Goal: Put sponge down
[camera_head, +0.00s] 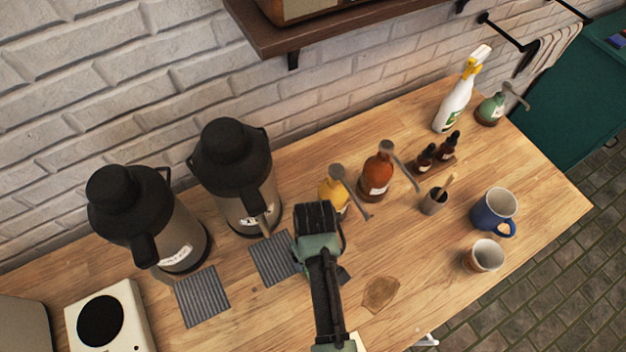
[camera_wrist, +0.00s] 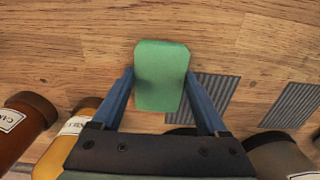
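A green sponge (camera_wrist: 161,78) shows in the wrist view, upright in the picture between the two blue fingers of my gripper (camera_wrist: 160,90). The fingertips meet its left and right sides, so my gripper looks shut on it. Bare wood lies beyond the sponge; its height above the wood is hard to tell. The sponge is hidden there.
Two black-topped flasks (camera_head: 150,218) (camera_head: 237,170) stand behind grey ribbed mats (camera_head: 203,297) (camera_head: 274,258). The yellow bottle (camera_head: 333,188) and amber bottle (camera_head: 376,176) stand close to my gripper. A blue mug (camera_head: 489,212) and white cup (camera_head: 482,257) are right. Wood around the brown patch (camera_head: 381,293) is clear.

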